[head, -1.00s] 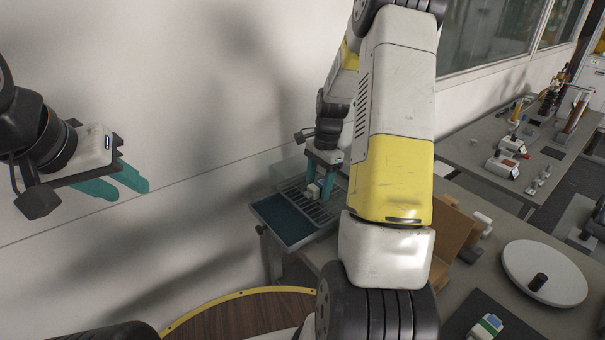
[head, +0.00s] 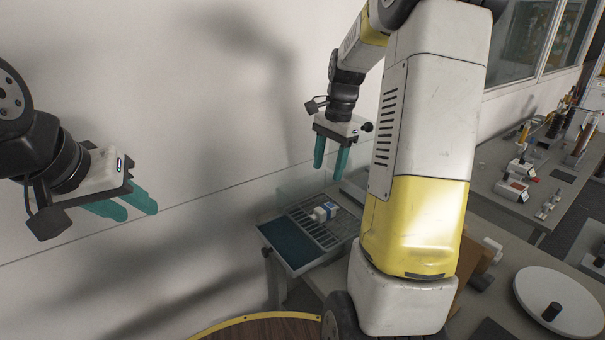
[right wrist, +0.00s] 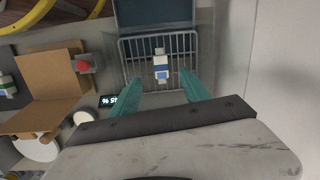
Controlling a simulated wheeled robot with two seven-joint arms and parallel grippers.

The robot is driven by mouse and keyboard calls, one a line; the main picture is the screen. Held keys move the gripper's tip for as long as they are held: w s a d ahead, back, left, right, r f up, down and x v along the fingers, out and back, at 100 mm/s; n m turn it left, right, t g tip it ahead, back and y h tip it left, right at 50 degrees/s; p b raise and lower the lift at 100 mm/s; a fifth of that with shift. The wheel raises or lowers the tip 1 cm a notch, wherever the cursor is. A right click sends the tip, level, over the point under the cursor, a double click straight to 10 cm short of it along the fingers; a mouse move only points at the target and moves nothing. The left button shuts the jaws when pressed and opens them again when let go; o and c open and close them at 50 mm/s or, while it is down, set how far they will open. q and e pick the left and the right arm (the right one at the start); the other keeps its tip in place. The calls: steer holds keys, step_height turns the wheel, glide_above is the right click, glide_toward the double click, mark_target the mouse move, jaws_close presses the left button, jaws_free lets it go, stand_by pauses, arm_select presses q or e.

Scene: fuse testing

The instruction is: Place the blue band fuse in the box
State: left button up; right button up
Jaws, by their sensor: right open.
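The blue band fuse (head: 330,208), a small white piece with a blue band, sits on the slotted rack (head: 308,232). It also shows in the right wrist view (right wrist: 161,76), with a pale piece (right wrist: 159,53) directly beyond it. My right gripper (head: 329,167) is open and empty above the rack, apart from the fuse. In the right wrist view its teal fingers (right wrist: 152,90) stand either side below the fuse. My left gripper (head: 141,212) is open and empty in front of the wall. A brown cardboard box (right wrist: 50,75) stands left of the rack in the right wrist view.
A dark blue tray (head: 290,243) adjoins the rack. A red button (right wrist: 83,66) and a lit display (right wrist: 109,100) are near the rack. A round white plate (head: 560,300) bears a dark cylinder (head: 551,311). My right arm hides part of the table.

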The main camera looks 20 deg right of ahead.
steer(key=s+a+r+n+t, duration=0.2)
steer(key=s+a+r+n, duration=0.1)
steer(key=s, duration=0.3)
steer(key=s+a+r+n+t, duration=0.2)
steer(key=s+a+r+n, duration=0.1)
steer(key=s+a+n, duration=0.2)
steer(key=s+a+r+n+t, duration=0.2)
steer(key=s+n, duration=0.3)
steer(key=s, duration=0.4)
steer(key=shift+s+a+r+y, duration=0.15)
steer(key=shift+a+r+y, duration=0.15)
steer(key=shift+a+r, duration=0.55)
steer(key=shift+f, duration=0.1)
